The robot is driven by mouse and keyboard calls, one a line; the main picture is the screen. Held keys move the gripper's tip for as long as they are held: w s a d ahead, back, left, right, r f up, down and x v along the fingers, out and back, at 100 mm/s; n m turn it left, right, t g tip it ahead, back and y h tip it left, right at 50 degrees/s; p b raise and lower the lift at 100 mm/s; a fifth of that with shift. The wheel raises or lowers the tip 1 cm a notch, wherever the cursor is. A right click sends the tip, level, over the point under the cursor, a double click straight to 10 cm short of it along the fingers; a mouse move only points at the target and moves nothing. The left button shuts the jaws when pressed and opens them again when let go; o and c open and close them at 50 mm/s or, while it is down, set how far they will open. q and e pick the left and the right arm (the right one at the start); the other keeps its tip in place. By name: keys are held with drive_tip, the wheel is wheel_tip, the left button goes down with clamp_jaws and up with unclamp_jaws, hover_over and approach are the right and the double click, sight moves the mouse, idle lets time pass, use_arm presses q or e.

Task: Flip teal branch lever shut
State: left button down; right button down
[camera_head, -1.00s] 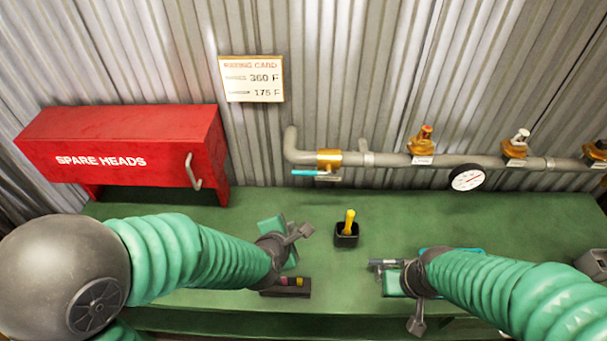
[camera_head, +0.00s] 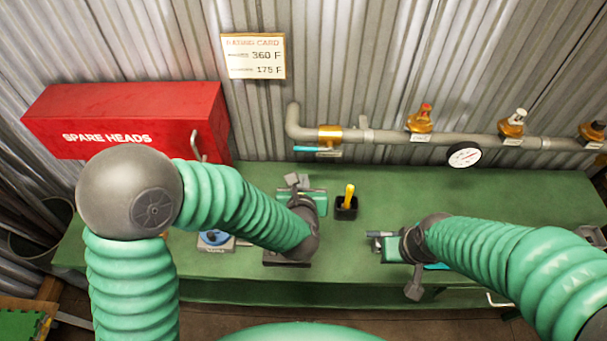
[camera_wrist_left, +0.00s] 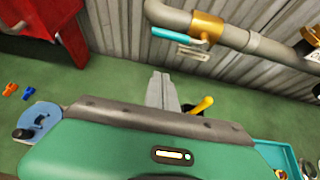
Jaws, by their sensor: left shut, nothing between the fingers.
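The teal branch lever (camera_head: 317,149) is on the brass valve (camera_head: 331,135) near the left elbow of the grey wall pipe. It points left, roughly parallel with the pipe; the lever also shows in the left wrist view (camera_wrist_left: 177,35). My left gripper (camera_head: 297,181) is over the bench, below the lever and apart from it. Its fingers (camera_wrist_left: 162,82) are together and empty in the left wrist view. My right gripper (camera_head: 378,241) is over the bench at the right, pointing left; its finger gap is not clear.
A black cup with a yellow-handled tool (camera_head: 348,200) stands just right of my left gripper. A red cabinet (camera_head: 130,120) hangs at the left. A gauge (camera_head: 464,155) and several capped valves lie farther right. The green bench (camera_head: 480,195) is clear below the pipe.

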sight(311, 149)
use_arm(q)
drive_tip(key=p+x, duration=0.1)
drive_tip(key=x, duration=0.7)
wheel_tip(311, 149, up, 4)
drive_tip(key=shift+w+r+p, duration=0.1)
drive_tip(key=shift+w+p, duration=0.05)
drive_tip(key=shift+p, duration=1)
drive_tip(key=shift+w, duration=0.1)
drive_tip(key=shift+r, duration=0.2)
